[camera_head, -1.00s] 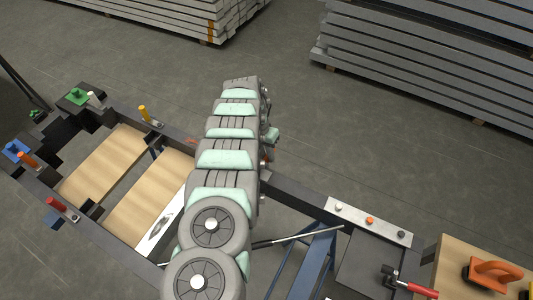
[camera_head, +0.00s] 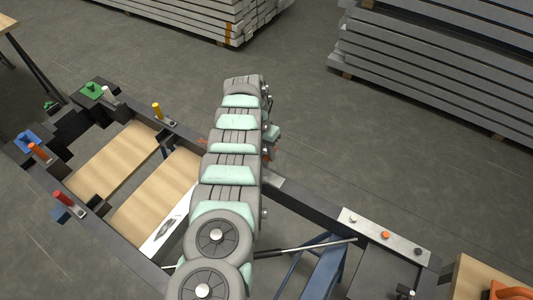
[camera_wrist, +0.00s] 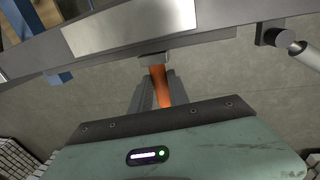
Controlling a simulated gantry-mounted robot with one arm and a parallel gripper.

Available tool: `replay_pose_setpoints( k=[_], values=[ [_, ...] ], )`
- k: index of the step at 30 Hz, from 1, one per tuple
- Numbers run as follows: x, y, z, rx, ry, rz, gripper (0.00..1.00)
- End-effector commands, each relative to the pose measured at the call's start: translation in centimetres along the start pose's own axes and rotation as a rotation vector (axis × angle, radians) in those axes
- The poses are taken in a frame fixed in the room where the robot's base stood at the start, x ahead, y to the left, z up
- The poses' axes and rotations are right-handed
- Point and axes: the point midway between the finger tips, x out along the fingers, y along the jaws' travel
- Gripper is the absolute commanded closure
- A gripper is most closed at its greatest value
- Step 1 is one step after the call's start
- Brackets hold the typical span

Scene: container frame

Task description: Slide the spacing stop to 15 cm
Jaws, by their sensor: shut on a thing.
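In the wrist view my gripper (camera_wrist: 157,76) is shut on an orange handle (camera_wrist: 161,88), which I take to be the spacing stop's. The handle's far end meets a small grey block at the edge of the dark rail (camera_wrist: 215,42). A pale blank plate (camera_wrist: 130,22) lies on the rail, just beyond and left of the handle; no centimetre marks can be read. In the head view my arm hides the gripper and most of the stop. A small orange-red bit (camera_head: 272,153) shows at the arm's right edge.
The frame holds wooden boards (camera_head: 165,200) left of my arm. Yellow (camera_head: 156,110), orange (camera_head: 39,151) and red (camera_head: 64,199) handles stand along its sides. In the wrist view a grey cylinder (camera_wrist: 300,52) sits right of the handle.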

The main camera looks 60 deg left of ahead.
Motion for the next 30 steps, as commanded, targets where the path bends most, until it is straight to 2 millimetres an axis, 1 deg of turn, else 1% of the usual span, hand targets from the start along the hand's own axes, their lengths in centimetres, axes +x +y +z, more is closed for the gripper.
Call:
replay_pose_setpoints(
  k=[1,2,9,16,19,22,30],
  values=[
    [0.1,0.1,0.1,0.001,-0.002,0.002,1.0],
    [0.1,0.1,0.1,0.001,-0.002,0.002,0.76],
    [0.0,0.1,0.0,0.001,-0.001,0.001,0.57],
    [0.0,0.1,0.0,0.0,-0.001,0.001,0.57],
    [-0.7,0.1,0.0,0.001,-0.001,0.001,0.57],
    [-2.2,0.2,-0.1,0.001,0.0,0.0,0.57],
    [-7.5,0.2,-0.1,0.001,0.002,0.0,0.57]
  ],
)
